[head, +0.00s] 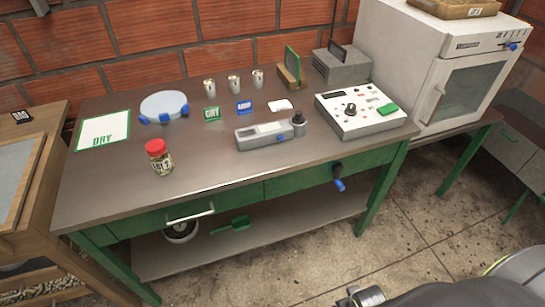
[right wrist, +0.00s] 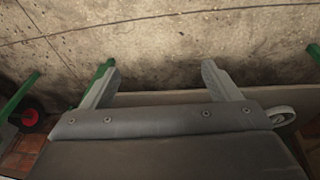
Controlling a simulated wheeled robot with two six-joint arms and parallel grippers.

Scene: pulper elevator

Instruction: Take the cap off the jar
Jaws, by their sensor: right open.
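The jar (head: 161,163) is clear glass with pale contents and a label. It stands upright on the left part of the metal-topped table, near its front edge. The red cap (head: 155,147) sits on top of the jar. My right gripper shows in the right wrist view (right wrist: 158,68), with its two fingers spread wide and nothing between them. Floor lies behind the fingers, and the jar does not show in that view. My left gripper is not in view.
The table (head: 225,170) has green drawers. A grey handheld device (head: 263,136) and a white meter (head: 358,112) stand to the right. Tabletop around the jar is clear.

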